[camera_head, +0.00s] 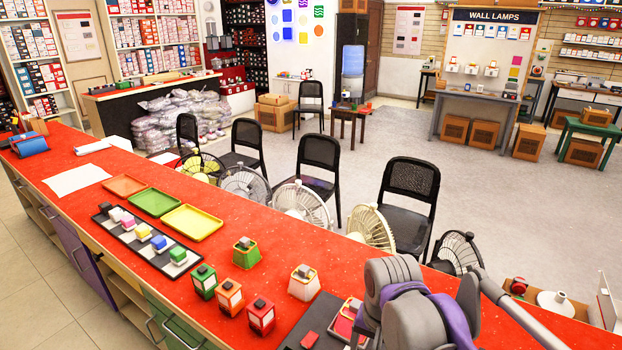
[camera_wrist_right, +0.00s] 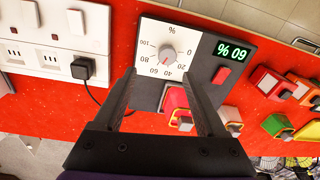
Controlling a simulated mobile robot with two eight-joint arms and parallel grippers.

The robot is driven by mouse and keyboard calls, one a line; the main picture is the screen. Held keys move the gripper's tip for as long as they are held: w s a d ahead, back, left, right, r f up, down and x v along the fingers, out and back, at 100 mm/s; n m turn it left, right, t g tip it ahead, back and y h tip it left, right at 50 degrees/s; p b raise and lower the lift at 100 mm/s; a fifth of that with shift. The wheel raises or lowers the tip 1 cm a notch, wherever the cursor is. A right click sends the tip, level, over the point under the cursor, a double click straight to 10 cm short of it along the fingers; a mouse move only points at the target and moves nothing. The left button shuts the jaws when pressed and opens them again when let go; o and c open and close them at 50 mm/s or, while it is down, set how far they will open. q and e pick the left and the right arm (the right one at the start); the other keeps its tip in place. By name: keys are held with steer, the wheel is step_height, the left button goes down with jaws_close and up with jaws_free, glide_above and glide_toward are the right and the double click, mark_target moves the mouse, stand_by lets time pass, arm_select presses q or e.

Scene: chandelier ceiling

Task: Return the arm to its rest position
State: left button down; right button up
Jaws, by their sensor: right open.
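My right arm (camera_head: 405,300) shows at the bottom right of the head view, over the red counter. Its gripper is hidden there. In the right wrist view my right gripper (camera_wrist_right: 158,78) is open, with nothing between its two dark fingers. The fingers point toward a dial panel (camera_wrist_right: 150,35) with a round knob (camera_wrist_right: 168,53) and a percent scale. Beside the knob is a dark face with a green digital readout (camera_wrist_right: 231,50). I cannot tell whether the fingertips touch the panel. My left arm and gripper are not in view.
The red counter (camera_head: 75,205) holds a dark tray (camera_head: 150,240) of coloured blocks, coloured trays, and several small lantern-like items. Fans and black chairs (camera_head: 408,190) stand along its far side. White sockets with a black plug (camera_wrist_right: 82,68) and cord lie left of the panel.

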steer(key=s+d+f+n+t, duration=0.2)
steer(key=s+f, duration=0.2)
steer(key=s, duration=0.2)
steer(key=s+d+f+n+t+p, duration=0.1)
steer(key=s+d+f+n+t, duration=0.1)
steer(key=s, duration=0.4)
steer(key=shift+s+d+f+n+t, duration=0.3)
steer(key=shift+s+d+f+n, duration=0.15)
steer(key=shift+f+n, duration=0.4)
steer(key=shift+w+f, duration=0.1)
